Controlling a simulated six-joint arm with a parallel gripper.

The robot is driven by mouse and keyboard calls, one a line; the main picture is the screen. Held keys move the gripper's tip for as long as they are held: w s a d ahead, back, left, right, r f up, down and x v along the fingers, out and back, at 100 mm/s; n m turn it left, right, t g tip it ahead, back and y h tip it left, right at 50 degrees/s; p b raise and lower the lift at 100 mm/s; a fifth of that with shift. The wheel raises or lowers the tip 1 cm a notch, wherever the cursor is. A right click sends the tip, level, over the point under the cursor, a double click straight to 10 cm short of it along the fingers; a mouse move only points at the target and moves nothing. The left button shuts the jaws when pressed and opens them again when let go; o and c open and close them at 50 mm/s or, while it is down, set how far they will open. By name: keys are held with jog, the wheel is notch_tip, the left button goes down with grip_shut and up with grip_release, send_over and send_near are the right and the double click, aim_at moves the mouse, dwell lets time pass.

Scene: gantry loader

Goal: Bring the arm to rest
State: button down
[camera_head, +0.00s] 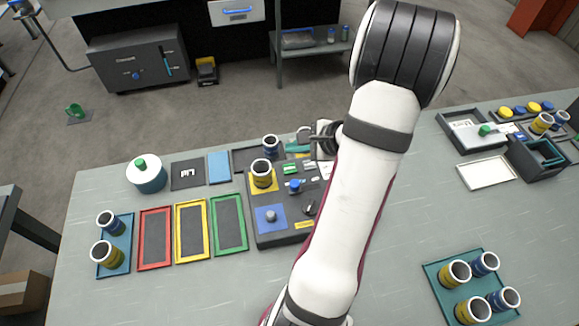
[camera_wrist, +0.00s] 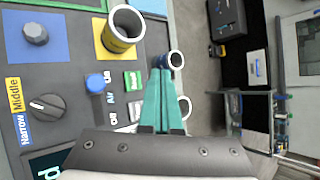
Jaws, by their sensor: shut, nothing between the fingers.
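My white arm reaches up from the bottom of the head view and bends at a dark joint at the top. My gripper (camera_head: 293,147) is over the back right part of the dark control panel (camera_head: 258,234). In the wrist view its teal fingers (camera_wrist: 160,73) are together with nothing between them. A yellow cup (camera_head: 262,174) stands on the panel's yellow square and also shows in the wrist view (camera_wrist: 122,28). A blue cup (camera_head: 271,146) stands behind it; in the wrist view it appears just beyond the fingertips (camera_wrist: 175,60). I cannot tell whether they touch.
The panel has a blue button (camera_head: 295,186) and a black knob (camera_head: 308,208). Coloured frames and a blue tray (camera_head: 119,268) with cups lie left. A teal tray (camera_head: 431,274) with several cups is front right. A dark box (camera_head: 540,160) is far right. The table right of my arm has clear room.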

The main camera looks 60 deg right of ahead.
dwell(0.5)
jog(key=w+a+r+n+g+y, duration=0.1)
jog(key=w+a+r+n+y, duration=0.2)
jog(key=a, duration=0.5)
jog(key=w+a+r+n+g+y, duration=0.1)
jog(key=a+r+n+g, duration=0.2)
jog(key=a, duration=0.5)
jog(key=w+a+r+n+y, duration=0.2)
jog(key=a+n, duration=0.3)
jog(key=a, duration=0.4)
jog(key=s+a+r+n+g+h, duration=0.2)
jog(key=s+a+n+g, duration=0.3)
jog(key=s+a+n, duration=0.5)
jog(key=s+n+h, duration=0.1)
jog(key=s, duration=0.3)
jog(key=shift+s+a+r+h, duration=0.2)
jog(key=shift+a+h, duration=0.1)
jog(key=shift+h, duration=0.1)
